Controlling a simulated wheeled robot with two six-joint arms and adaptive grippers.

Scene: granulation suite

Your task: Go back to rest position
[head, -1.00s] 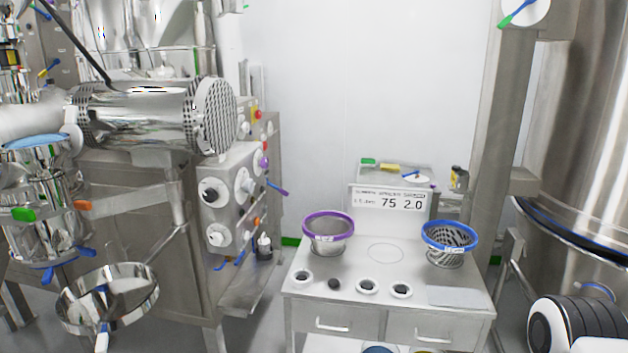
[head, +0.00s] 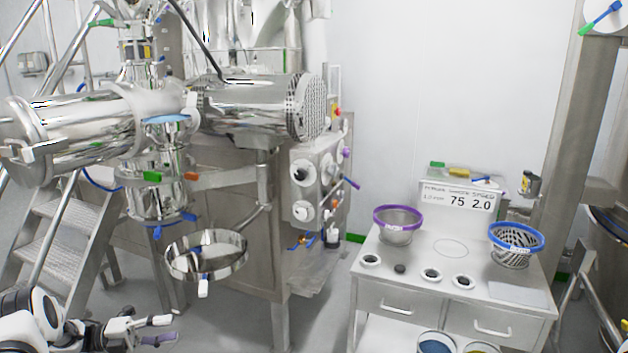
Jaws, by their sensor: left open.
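My left gripper (head: 164,329) is at the lower left of the head view, low above the grey floor. Its fingers point right, are parted, and have nothing between them. My left arm comes in from the bottom left corner. My right gripper is not in view.
A steel ring-shaped bowl (head: 206,277) hangs above and right of the left gripper. Steel steps (head: 60,235) stand at the left. The steel machine (head: 225,230) fills the middle. A steel cart (head: 470,275) at the right bears a purple-rimmed sieve (head: 398,236) and a blue-rimmed basket (head: 513,258).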

